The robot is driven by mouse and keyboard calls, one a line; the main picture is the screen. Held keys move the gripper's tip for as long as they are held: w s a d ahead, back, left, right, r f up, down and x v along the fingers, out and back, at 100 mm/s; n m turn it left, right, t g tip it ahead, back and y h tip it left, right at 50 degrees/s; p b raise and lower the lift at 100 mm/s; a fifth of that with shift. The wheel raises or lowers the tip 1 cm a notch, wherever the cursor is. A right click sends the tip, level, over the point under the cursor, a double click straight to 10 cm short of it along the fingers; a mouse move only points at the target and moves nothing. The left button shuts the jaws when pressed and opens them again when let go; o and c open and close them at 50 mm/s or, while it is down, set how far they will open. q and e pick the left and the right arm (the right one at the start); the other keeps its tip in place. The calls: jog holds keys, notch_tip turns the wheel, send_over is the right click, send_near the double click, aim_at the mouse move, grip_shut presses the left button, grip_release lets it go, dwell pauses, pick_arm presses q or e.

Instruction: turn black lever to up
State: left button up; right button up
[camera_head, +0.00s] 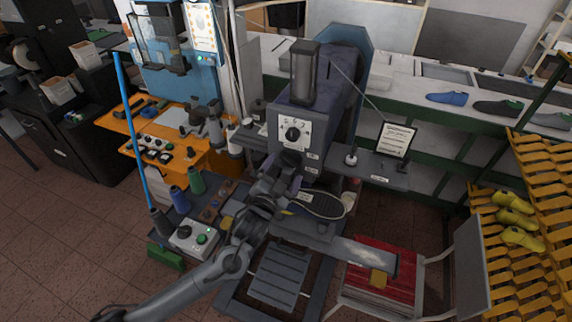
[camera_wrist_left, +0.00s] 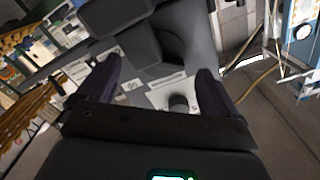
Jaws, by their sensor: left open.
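The grey machine (camera_head: 325,95) stands in the middle of the head view. A white plate on its front carries a round black dial knob (camera_head: 293,134). My left gripper (camera_head: 288,160) is just below this plate, close to the machine front. In the left wrist view its dark fingers (camera_wrist_left: 155,78) are open, with a gap between them. A short dark knob (camera_wrist_left: 180,103) and small white labels (camera_wrist_left: 132,87) show between the fingers, on a grey surface. I cannot tell for sure which part is the black lever. My right gripper is not in view.
A shoe sole (camera_head: 322,205) lies on the machine just right of my left arm. A control box (camera_head: 194,238) and thread spools (camera_head: 180,200) stand left of the arm. A framed sign (camera_head: 396,139) stands on the right side shelf.

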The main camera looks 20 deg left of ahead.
aim_at(289, 161)
pick_arm(q)
jog(key=shift+w, duration=1.25)
jog(key=c, duration=1)
jog(key=shift+c, duration=0.2)
